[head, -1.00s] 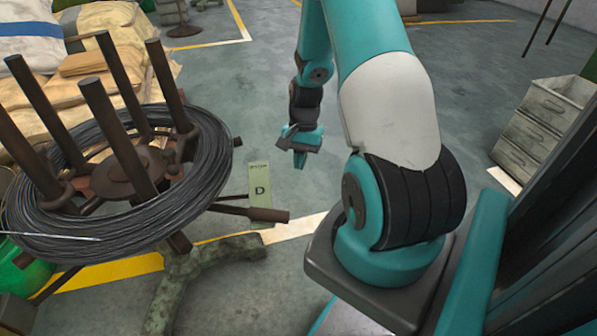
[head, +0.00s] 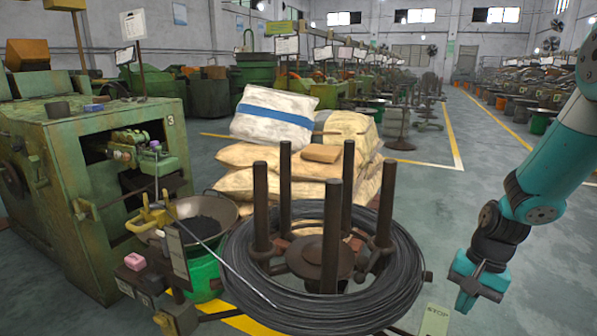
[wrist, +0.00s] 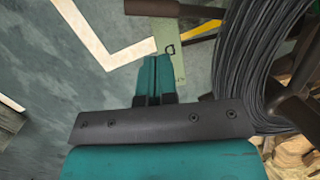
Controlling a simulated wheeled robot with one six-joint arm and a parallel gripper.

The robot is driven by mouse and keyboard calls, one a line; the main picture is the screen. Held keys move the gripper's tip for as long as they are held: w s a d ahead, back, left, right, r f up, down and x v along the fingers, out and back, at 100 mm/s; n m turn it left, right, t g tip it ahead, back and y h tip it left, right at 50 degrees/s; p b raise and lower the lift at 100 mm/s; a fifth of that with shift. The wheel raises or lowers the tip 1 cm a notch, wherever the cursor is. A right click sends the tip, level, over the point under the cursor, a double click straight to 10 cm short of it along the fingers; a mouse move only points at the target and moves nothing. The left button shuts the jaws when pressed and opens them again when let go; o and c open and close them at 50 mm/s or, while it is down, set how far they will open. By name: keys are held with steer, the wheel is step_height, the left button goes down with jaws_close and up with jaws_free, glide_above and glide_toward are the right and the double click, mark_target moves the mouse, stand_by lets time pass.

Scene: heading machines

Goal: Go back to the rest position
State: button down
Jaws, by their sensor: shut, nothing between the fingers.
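My gripper (head: 466,300) hangs at the right of the head view, pointing down, beside the wire coil stand. Its two teal fingers are together with nothing between them. In the wrist view my gripper (wrist: 153,66) also shows shut, above the grey floor. My teal arm comes down from the right edge of the head view. The black wire coil (head: 325,312) lies around a stand with upright brown posts, to the left of my gripper and apart from it.
A green machine (head: 80,200) marked 3 stands at the left, with a bowl (head: 205,210) beside it. Stacked sacks (head: 250,185) are behind the coil. A pale floor sign (head: 434,320) lies near my gripper. Open floor (head: 430,205) with yellow lines extends at the right.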

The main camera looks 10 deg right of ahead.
steer(key=s+a+r+n, duration=0.2)
steer(key=a+r+n, duration=0.2)
steer(key=a+r, duration=0.3)
steer(key=s+a+r+n, duration=0.1)
steer(key=a+r+n, duration=0.35)
steer(key=a, duration=0.55)
steer(key=s+a+r+n+y, duration=0.1)
steer(key=s+a+r+n, duration=0.25)
steer(key=s+a, duration=0.2)
steer(key=s+a+r+n, duration=0.3)
steer(key=s+a+n, duration=0.15)
steer(key=s, duration=0.25)
step_height(320, 180, up, 20)
steer(key=d+p, duration=0.1)
steer(key=p, duration=1.8)
steer(key=shift+w+f, duration=0.25)
steer(key=shift+w, duration=0.05)
